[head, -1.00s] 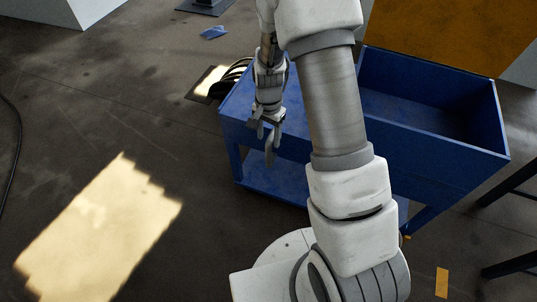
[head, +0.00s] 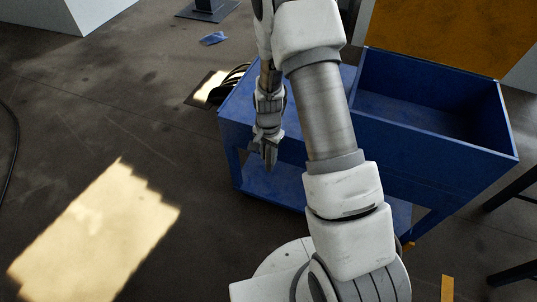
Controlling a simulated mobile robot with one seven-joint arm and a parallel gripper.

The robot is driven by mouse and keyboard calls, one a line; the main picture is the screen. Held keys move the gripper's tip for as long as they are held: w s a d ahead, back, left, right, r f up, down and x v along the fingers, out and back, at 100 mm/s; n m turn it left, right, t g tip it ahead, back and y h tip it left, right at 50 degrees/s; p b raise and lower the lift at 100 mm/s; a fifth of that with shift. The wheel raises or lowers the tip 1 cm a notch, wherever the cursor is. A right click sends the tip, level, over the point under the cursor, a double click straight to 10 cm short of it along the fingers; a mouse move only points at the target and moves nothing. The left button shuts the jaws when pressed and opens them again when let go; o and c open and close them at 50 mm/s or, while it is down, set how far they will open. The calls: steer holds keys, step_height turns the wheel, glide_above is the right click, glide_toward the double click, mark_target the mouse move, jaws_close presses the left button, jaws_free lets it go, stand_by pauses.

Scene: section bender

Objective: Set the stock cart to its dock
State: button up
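The stock cart (head: 440,160) is blue, with a deep open bin on its right, a flat top at its left end and a lower shelf (head: 275,185). It stands on the floor right of centre, and my arm hides its middle. My gripper (head: 268,158) points down in front of the cart's left part, overlapping its near top edge in the picture. The fingers look close together, but I cannot tell whether they are shut or touch the cart. A dock cannot be made out for certain.
Black curved items (head: 235,80) lie behind the cart's left end. An orange panel (head: 450,35) stands behind it. Dark legs (head: 510,185) stand close at the right. Yellow floor marks (head: 447,288) show at lower right.

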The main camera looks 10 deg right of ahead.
jaws_close()
stand_by(1.1)
